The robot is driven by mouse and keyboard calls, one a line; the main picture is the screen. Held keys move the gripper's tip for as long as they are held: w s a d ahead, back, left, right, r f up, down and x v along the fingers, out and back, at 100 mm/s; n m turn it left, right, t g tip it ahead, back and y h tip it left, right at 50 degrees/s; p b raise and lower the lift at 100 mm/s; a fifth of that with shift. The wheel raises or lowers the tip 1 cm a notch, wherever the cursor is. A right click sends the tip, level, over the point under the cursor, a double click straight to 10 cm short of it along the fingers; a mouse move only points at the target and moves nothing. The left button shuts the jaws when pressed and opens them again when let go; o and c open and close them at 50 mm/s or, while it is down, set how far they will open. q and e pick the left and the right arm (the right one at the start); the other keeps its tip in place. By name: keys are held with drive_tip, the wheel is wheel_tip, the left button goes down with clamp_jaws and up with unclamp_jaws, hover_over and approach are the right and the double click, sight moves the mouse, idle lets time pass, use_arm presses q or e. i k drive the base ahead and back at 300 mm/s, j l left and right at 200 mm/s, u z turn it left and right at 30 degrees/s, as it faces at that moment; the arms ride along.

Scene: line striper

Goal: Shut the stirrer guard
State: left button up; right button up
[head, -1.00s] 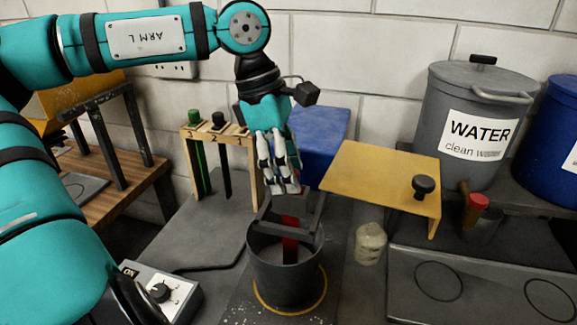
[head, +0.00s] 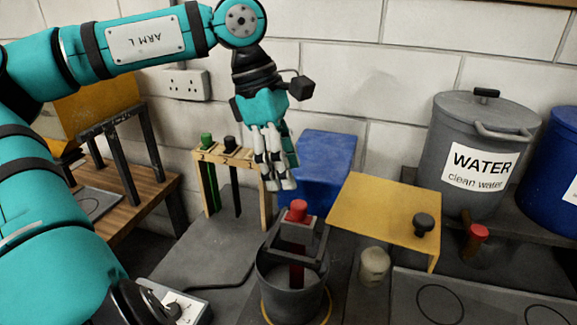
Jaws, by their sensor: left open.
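A yellow panel (head: 375,215) with a black knob (head: 424,224) near its right end, which looks like the stirrer guard, stands out to the right of the bucket, not over it. The stirrer, a red shaft with a red cap (head: 297,211) in a dark frame, stands in the grey bucket (head: 290,292). My left gripper (head: 281,186) points down, open and empty, just above and behind the red cap. It is left of the panel and apart from the knob. My right gripper is not in view.
A rack with green and black rods (head: 228,155) stands left of my gripper, a blue box (head: 325,165) behind it. A grey water bin (head: 470,150) stands right of the panel. A small jar (head: 374,266) sits below the panel. A control box (head: 190,305) is at lower left.

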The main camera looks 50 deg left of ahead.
sight(383, 209)
drive_tip(key=k, duration=2)
